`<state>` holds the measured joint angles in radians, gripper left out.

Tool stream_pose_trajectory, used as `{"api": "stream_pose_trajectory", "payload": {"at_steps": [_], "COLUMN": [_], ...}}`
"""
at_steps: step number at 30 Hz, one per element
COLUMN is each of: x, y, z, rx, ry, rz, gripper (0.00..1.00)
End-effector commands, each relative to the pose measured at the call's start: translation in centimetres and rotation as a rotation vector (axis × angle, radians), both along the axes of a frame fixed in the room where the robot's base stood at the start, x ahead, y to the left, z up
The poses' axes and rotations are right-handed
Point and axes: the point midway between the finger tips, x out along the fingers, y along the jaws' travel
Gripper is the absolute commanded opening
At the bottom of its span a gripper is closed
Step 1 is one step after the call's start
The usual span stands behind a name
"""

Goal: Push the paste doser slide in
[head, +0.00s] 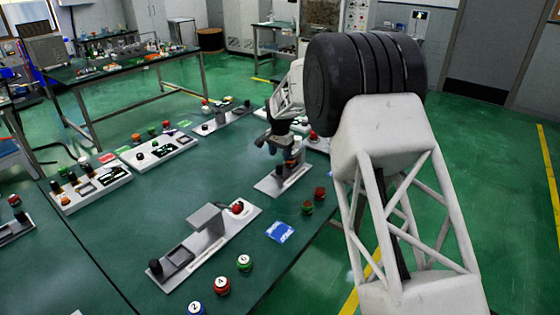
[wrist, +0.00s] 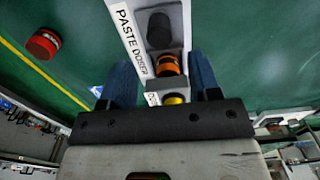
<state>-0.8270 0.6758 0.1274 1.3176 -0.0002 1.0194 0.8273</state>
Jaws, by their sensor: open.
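The paste doser (wrist: 136,35) is a light strip labelled "PASTE DOSER" in the wrist view. Along it sit a grey-black knob-like block (wrist: 159,30), an orange and black cylinder (wrist: 167,65) and a yellow-topped part (wrist: 173,99). Which part is the slide I cannot tell for sure. My gripper (wrist: 161,62) is open, with its blue fingers on either side of the orange cylinder; contact cannot be seen. In the head view my gripper (head: 276,138) is low over the doser's plate (head: 268,187), partly covering the parts on it.
A red can (wrist: 42,44) lies off to the doser's left in the wrist view. Another grey fixture (head: 207,240) and a blue packet (head: 280,232) are in front.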

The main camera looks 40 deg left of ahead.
Motion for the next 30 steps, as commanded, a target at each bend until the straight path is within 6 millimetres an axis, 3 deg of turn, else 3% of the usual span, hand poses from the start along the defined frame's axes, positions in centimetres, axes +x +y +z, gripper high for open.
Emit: {"api": "stream_pose_trajectory", "payload": {"at_steps": [7,30], "x": [0.0,0.2], "y": [0.0,-0.7], "z": [1.7,2.4], "rx": [-0.001,0.001], "ry": [0.000,-0.001], "rz": [0.000,-0.001], "gripper": [0.57,0.57]}}
